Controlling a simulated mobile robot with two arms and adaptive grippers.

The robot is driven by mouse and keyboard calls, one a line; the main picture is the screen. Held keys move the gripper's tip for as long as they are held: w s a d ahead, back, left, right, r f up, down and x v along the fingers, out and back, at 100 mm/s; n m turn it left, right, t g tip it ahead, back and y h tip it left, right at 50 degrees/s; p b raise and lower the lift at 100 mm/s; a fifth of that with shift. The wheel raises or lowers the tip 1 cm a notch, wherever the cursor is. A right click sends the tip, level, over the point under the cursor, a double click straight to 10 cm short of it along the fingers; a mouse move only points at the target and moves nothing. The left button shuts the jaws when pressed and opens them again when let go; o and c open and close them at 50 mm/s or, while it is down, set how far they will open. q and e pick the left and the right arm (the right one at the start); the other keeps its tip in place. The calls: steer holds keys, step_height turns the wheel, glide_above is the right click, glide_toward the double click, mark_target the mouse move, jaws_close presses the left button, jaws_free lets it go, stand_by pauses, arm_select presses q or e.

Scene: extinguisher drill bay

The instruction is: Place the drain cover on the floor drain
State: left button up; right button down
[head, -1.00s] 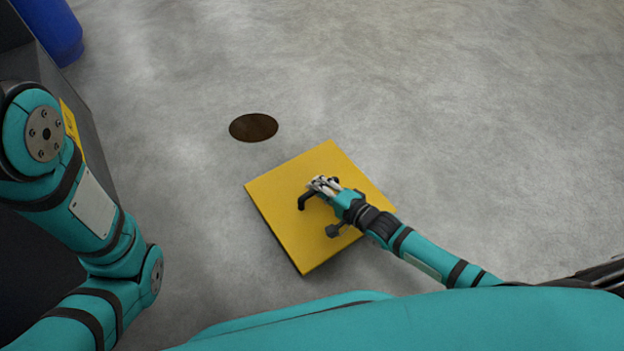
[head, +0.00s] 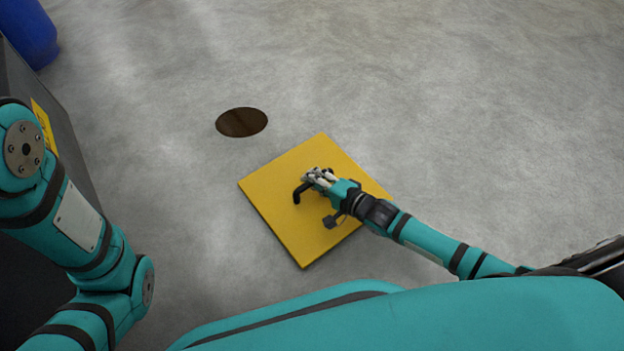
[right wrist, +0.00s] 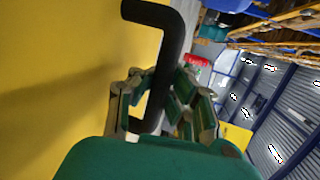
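The drain cover (head: 285,205) is a flat yellow square plate with a black bar handle (head: 299,192). It lies flat, low over the floor, in the middle of the head view; I cannot tell whether it touches the floor. The floor drain (head: 242,122) is a dark round hole beyond the cover and to its left, uncovered. My right gripper (head: 318,177) is at the handle. In the right wrist view, its fingers (right wrist: 160,95) close around the black handle from both sides, with the yellow plate to the left. My left arm shows at left, but its gripper is out of frame.
A dark box-like unit (head: 40,100) with a yellow label stands along the left edge, behind my left arm. A blue barrel (head: 30,32) stands at the top left. The grey floor around the drain and to the right is clear.

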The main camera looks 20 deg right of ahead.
steer(key=shift+w+r, duration=0.1)
steer(key=c, duration=1.4)
jaws_free()
steer(key=shift+f, duration=0.25)
